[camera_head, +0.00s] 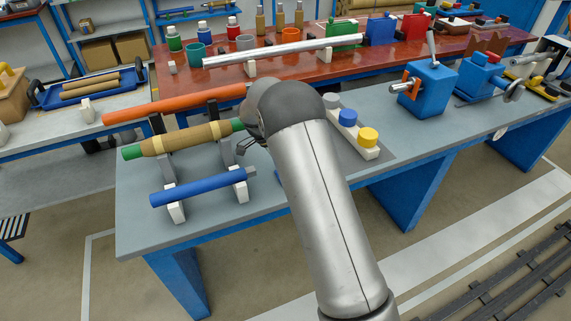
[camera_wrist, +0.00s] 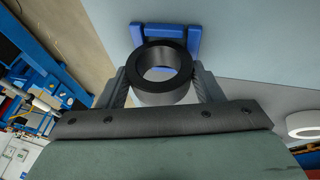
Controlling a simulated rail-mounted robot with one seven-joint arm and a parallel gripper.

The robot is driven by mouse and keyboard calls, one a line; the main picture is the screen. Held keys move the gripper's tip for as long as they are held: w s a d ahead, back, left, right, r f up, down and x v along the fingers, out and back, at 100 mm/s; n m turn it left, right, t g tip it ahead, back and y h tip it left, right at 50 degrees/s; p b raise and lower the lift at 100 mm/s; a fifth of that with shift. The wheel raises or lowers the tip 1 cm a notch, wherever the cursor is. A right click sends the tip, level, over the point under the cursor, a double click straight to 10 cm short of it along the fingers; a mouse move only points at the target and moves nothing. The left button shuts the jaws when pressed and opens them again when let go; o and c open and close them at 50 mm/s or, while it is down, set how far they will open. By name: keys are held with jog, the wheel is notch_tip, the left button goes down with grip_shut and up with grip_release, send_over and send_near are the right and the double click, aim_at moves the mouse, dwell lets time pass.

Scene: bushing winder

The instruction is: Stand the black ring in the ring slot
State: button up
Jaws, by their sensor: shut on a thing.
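The black ring (camera_wrist: 163,54) is in the wrist view, held between the two fingers of my gripper (camera_wrist: 162,74). The gripper is shut on it, with one finger at each side. A blue bracket (camera_wrist: 194,30), which looks like the ring slot, is just beyond the ring, and part of it shows around the ring's far edge. I cannot tell whether the ring touches the bracket or is inside it. In the head view my arm hides the ring and the slot.
A white ring-shaped thing (camera_wrist: 305,125) lies at the right in the wrist view. A blue roll (camera_head: 200,186) and tan roll (camera_head: 187,138) rest on stands at left.

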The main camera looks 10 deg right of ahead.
jog(key=shift+f, duration=0.25)
jog(key=o, duration=1.1)
jog(key=shift+c, duration=0.2)
jog(key=shift+r, duration=0.1)
jog(key=v, duration=1.7)
jog(key=shift+b, duration=0.35)
jog(key=shift+r, duration=0.15)
